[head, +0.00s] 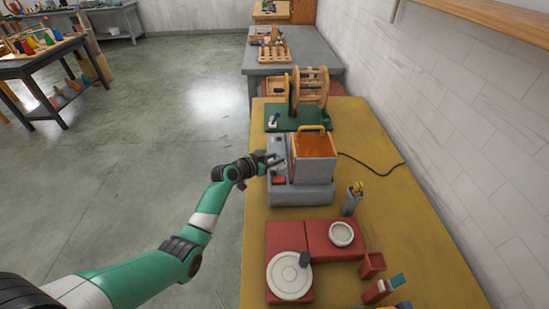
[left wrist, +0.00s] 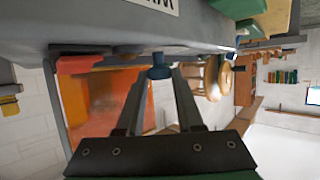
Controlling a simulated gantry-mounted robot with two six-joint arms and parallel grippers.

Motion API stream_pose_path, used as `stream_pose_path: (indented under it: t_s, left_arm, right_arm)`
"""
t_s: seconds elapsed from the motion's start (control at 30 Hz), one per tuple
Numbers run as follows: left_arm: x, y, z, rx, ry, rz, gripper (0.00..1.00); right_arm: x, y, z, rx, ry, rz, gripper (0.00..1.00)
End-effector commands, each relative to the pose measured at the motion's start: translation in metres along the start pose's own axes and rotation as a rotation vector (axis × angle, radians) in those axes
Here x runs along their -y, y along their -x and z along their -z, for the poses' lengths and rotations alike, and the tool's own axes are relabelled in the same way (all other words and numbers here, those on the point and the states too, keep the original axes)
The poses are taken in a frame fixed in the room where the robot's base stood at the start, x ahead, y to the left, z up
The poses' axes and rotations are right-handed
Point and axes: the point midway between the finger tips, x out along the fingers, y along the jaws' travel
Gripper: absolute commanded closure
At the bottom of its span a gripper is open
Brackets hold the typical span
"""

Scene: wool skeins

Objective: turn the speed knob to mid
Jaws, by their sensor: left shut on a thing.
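The grey machine (head: 301,193) stands on the yellow table and carries an orange tank with a yellow handle (head: 314,146). A red switch (head: 279,180) is on its front left; it also shows in the left wrist view (left wrist: 78,65). My left gripper (head: 272,159) reaches the machine's left side. In the left wrist view its two fingers (left wrist: 160,77) are shut on a small dark blue knob (left wrist: 160,72) under the machine's grey panel. The knob's pointer and scale cannot be read. In the head view I cannot make out the knob at the gripper. My right gripper is not in view.
Behind the machine is a green base with a wooden wheel (head: 311,88). In front are red blocks with a white disc (head: 289,275) and a white bowl (head: 341,234). A grey holder (head: 352,199) stands to the right. A black cable (head: 378,164) runs right.

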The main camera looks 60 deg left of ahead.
Motion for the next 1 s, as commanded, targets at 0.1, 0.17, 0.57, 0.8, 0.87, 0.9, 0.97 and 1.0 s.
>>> stream_pose_path:
  t_s: [0.1, 0.17, 0.57, 0.8, 0.87, 0.9, 0.97, 1.0]
  left_arm:
    - [-0.002, 0.002, 0.003, 0.003, 0.013, 0.032, 1.00]
    - [-0.003, 0.002, 0.004, 0.004, 0.023, 0.055, 1.00]
    - [-0.008, -0.001, 0.001, -0.001, 0.118, 0.299, 1.00]
    - [-0.010, -0.006, -0.006, -0.006, 0.191, 0.466, 1.00]
    - [-0.011, -0.007, -0.005, -0.006, 0.209, 0.507, 1.00]
    - [-0.011, -0.006, -0.005, -0.005, 0.220, 0.533, 1.00]
    - [-0.011, -0.006, -0.004, -0.005, 0.236, 0.570, 1.00]
    - [-0.011, -0.005, -0.003, -0.003, 0.245, 0.592, 1.00]
  right_arm:
    - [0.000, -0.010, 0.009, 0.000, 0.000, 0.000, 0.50]
    - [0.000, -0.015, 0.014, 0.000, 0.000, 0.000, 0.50]
    - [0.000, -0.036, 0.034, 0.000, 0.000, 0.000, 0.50]
    - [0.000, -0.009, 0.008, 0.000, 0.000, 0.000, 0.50]
    - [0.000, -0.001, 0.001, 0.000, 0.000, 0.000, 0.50]
    - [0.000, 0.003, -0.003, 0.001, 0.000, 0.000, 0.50]
    - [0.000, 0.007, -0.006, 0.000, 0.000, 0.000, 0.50]
    - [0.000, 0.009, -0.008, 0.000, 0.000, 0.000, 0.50]
